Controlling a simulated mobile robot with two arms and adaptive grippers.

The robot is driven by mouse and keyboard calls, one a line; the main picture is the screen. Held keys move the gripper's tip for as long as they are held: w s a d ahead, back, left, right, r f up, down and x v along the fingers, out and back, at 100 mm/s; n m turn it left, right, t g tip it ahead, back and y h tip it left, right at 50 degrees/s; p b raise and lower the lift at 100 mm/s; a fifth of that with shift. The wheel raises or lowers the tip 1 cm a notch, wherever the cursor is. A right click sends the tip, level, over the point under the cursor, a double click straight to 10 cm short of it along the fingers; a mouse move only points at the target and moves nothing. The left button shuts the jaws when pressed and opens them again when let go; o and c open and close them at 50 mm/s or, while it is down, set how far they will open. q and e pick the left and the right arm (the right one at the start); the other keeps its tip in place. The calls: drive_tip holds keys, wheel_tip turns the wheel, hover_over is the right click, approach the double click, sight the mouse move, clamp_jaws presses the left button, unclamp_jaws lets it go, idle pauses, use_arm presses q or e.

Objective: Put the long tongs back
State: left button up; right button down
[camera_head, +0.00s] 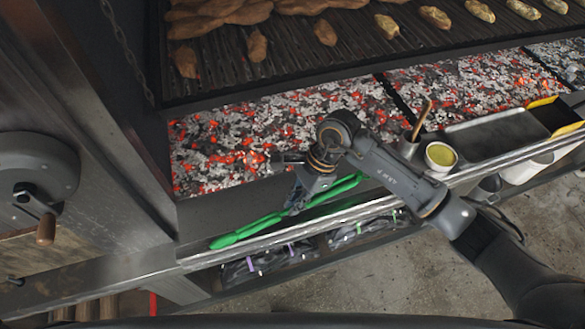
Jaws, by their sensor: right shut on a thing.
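The long tongs (245,232) are bright green and lie slantwise along the front ledge of the grill, below the coal bed. My right arm reaches in from the right, and my right gripper (297,201) points down over the middle of the tongs. It is shut on them, and its fingers and wrist hide part of their length. Whether the tongs touch the ledge or hang just above it, I cannot tell. My left gripper is not in view.
Glowing coals (235,140) lie behind the ledge, under a grate (290,60) with several pieces of food. A metal tray (495,133) and a cup of yellow sauce (441,156) stand at the right. Dark wrapped bundles (270,262) lie on the lower shelf.

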drive_tip(key=shift+w+a+r, duration=0.1)
drive_tip(key=shift+a+r, duration=0.15)
drive_tip(key=shift+a, duration=0.05)
drive_tip(key=shift+f, duration=0.15)
drive_tip(key=shift+f+b, duration=0.3)
drive_tip(key=shift+f, duration=0.3)
drive_tip(key=shift+f+b, duration=1.2)
drive_tip(key=shift+f, duration=0.05)
drive_tip(key=shift+f+b, duration=0.3)
drive_tip(key=shift+b, duration=0.05)
drive_tip(key=shift+d, duration=0.1)
drive_tip(key=c, duration=1.3)
unclamp_jaws()
drive_tip(key=shift+r, duration=0.1)
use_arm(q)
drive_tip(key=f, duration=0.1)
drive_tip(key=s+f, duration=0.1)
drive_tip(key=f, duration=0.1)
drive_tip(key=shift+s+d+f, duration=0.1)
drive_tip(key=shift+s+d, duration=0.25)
use_arm(e)
drive_tip(key=shift+o, duration=0.7)
drive_tip(key=o, duration=1.1)
drive_tip(key=shift+o, duration=0.2)
